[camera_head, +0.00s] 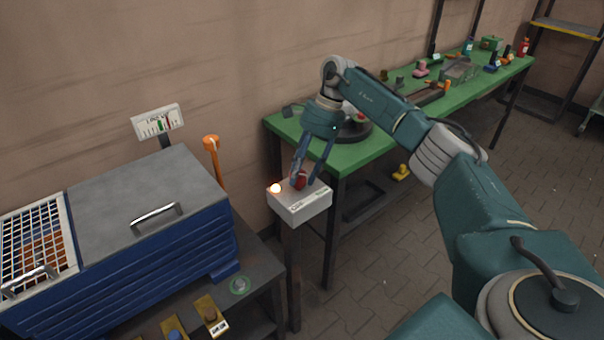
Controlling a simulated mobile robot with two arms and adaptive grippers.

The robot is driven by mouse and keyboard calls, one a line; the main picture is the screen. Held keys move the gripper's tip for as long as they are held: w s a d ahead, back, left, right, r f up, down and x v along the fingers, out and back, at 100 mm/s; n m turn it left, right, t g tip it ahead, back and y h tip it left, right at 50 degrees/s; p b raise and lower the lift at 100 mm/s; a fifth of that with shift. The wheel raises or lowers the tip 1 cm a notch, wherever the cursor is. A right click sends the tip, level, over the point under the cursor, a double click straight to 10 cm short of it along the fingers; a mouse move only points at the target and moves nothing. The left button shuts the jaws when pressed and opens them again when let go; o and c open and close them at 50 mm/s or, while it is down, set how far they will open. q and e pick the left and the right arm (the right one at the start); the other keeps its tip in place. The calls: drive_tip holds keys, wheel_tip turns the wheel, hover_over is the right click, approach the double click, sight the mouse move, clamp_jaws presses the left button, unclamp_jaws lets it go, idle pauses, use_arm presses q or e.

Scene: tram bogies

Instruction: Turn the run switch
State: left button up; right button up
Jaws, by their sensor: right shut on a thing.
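The run switch is a red knob (300,181) on top of a pale grey control box (302,207), which stands on a dark post. A lit orange-white lamp (275,188) glows on the same box, left of the knob. My right gripper (303,178) reaches down from above and is shut on the red knob, with its fingers on either side. The fingers hide part of the knob, so its exact angle cannot be told. My left gripper is not in view.
A green workbench (355,155) with several small items runs behind the box along the wall. An orange-topped post (212,150) and a gauge sign (158,122) stand near the cabinet. Paved floor is clear at right.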

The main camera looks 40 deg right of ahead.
drive_tip(key=shift+w+a+r+n, duration=0.2)
drive_tip(key=shift+w+r+n, duration=0.1)
drive_tip(key=shift+n, duration=0.4)
drive_tip(key=o, duration=0.9)
drive_tip(key=shift+o, duration=0.8)
drive_tip(key=shift+a+f, duration=0.1)
drive_tip(key=shift+f, duration=0.05)
drive_tip(key=shift+d+r, duration=0.25)
drive_tip(key=shift+r, duration=0.05)
drive_tip(key=v, duration=1.1)
drive_tip(key=shift+w+r, duration=0.2)
drive_tip(key=shift+w, duration=0.05)
drive_tip(key=shift+f, duration=0.1)
